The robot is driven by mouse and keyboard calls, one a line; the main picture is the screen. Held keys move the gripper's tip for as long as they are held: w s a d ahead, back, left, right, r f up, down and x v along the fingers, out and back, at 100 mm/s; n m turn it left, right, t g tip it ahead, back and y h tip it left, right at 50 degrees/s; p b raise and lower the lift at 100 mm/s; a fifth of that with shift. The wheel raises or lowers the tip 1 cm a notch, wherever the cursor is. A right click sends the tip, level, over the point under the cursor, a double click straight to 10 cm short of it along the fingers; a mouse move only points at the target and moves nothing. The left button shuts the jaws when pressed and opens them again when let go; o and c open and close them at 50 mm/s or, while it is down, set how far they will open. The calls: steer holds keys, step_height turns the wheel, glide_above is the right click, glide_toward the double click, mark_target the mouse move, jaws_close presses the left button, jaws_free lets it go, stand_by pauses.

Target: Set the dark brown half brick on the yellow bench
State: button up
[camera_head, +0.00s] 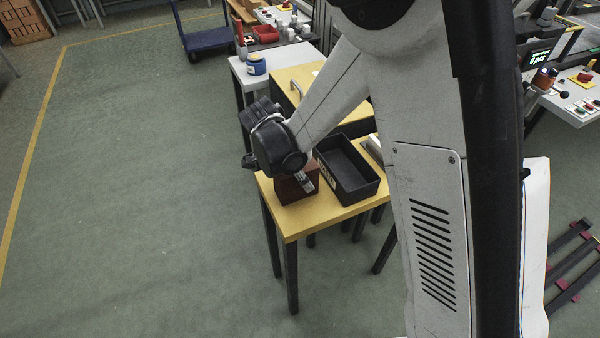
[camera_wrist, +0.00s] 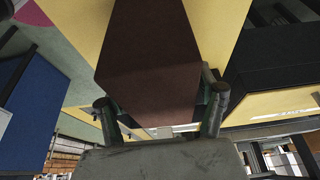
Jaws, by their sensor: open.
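The dark brown half brick (camera_head: 290,192) appears to rest on the yellow bench (camera_head: 318,219), near its left edge and beside the black bin. My gripper covers part of the brick's top in the head view. In the wrist view the brick (camera_wrist: 150,55) fills the upper middle, with yellow bench surface (camera_wrist: 218,32) around it. My gripper (camera_wrist: 161,100) is open, with one finger near each side of the brick's near end. I cannot tell whether either finger touches it. The fingertips are hard to make out in the head view.
A black open bin (camera_head: 348,180) stands right of the brick on the bench. Behind is a yellow surface with a handle, and a grey table (camera_head: 244,75) holding a blue jar (camera_head: 256,64). A blue cart (camera_head: 208,39) stands further back. The green floor at left is clear.

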steer(key=v, duration=1.2)
steer(key=shift+r, duration=0.15)
steer(key=s+d+r+n+t+y, duration=0.25)
steer(key=s+d+r+n, duration=0.5)
steer(key=d+r, duration=0.4)
steer(key=s+d+n+t+y, duration=0.1)
steer(key=s+d+n+t, duration=0.2)
steer(key=s+d+n, duration=0.3)
steer(key=shift+s+d+y, duration=0.35)
steer(key=shift+s+d, duration=1.3)
steer(key=shift+s, duration=1.05)
